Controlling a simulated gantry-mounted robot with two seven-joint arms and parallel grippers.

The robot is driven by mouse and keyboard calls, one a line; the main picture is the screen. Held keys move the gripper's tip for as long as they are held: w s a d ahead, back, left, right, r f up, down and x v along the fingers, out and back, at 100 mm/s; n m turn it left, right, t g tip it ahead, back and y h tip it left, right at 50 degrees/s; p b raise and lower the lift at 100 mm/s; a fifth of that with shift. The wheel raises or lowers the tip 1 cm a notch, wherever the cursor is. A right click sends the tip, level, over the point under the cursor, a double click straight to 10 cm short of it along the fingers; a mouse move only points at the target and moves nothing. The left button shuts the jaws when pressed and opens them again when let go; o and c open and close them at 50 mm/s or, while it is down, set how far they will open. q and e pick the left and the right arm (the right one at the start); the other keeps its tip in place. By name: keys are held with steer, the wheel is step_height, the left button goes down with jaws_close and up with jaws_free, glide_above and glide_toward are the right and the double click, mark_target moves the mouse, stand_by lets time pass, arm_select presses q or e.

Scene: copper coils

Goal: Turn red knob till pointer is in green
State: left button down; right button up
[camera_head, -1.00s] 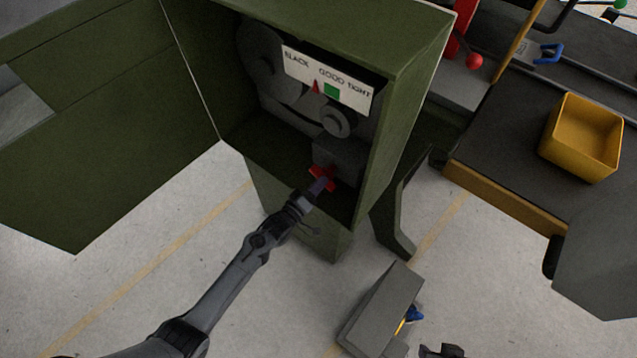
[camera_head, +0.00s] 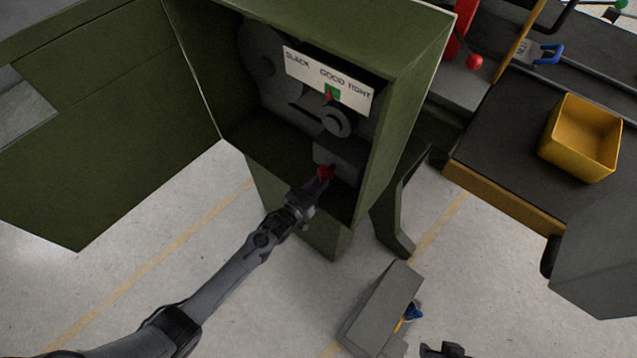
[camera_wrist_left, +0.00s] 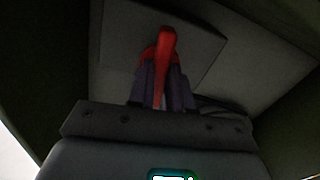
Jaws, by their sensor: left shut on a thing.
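The red knob (camera_head: 325,172) sits on a dark block inside the open green cabinet. My left gripper (camera_head: 321,181) reaches in from the lower left and is shut on the knob. The left wrist view shows the red knob (camera_wrist_left: 166,48) between the two purple-grey fingers (camera_wrist_left: 162,88). Above the knob is a white gauge plate (camera_head: 355,97) marked SLACK, GOOD and TIGHT. Its small red pointer (camera_head: 328,97) lies over the left part of the green mark (camera_head: 334,92). A dark part low in the head view may belong to my right arm; its jaws are not seen.
The green cabinet (camera_head: 425,40) has its door (camera_head: 110,150) swung open to the left. Its right wall stands close beside the knob. A grey box (camera_head: 380,310) is on the floor below. A yellow bin (camera_head: 580,138) stands on the dark bench at the right.

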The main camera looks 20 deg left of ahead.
arm_select(q)
steer(key=shift+m, duration=0.8)
steer(key=c, duration=1)
jaws_free()
steer(key=shift+c, duration=0.2)
steer(key=shift+s, duration=0.1)
